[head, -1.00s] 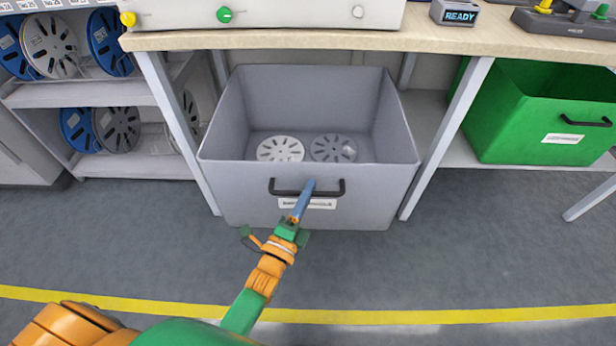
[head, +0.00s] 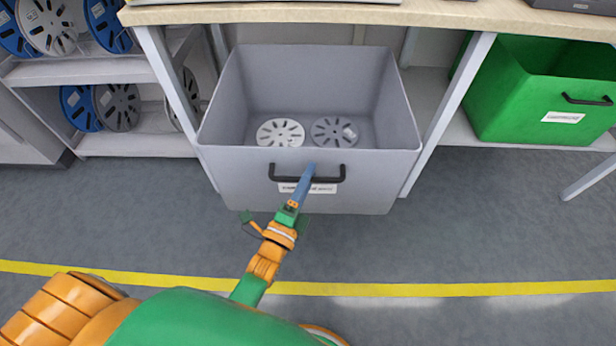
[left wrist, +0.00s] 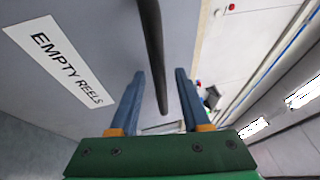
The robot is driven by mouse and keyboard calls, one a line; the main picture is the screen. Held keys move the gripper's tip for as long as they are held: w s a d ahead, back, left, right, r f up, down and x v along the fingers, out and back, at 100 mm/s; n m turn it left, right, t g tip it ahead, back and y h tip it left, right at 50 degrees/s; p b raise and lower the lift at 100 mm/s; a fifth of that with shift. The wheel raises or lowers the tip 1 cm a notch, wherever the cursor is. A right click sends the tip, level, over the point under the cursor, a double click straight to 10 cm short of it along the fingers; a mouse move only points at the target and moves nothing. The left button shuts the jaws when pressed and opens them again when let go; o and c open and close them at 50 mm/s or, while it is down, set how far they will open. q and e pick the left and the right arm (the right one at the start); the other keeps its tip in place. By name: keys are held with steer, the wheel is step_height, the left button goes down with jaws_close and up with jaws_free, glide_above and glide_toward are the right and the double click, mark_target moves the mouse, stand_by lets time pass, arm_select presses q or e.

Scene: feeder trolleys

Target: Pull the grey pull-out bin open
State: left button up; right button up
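The grey pull-out bin (head: 235,180) stands under the bench, with its open top and front out past the bench edge in the head view. Its black handle (head: 275,175) runs across the front wall and also shows in the left wrist view (left wrist: 152,40). A white label (left wrist: 60,60) there reads "EMPTY REELS". My left gripper (head: 309,172) is at the middle of the handle. In the left wrist view its blue fingers (left wrist: 158,78) are apart, with the handle bar between them and gaps visible on both sides. My right gripper is not in view.
Two reels, one white (head: 280,132) and one grey (head: 334,131), lie in the bin. Bench legs (head: 168,90) stand on both sides. A green bin (head: 520,110) is at the right, reel shelves (head: 120,145) at the left. The floor in front is clear, with a yellow line (head: 450,289).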

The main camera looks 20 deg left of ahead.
arm_select(q)
steer(key=v, duration=0.7)
steer(key=shift+s, duration=0.1)
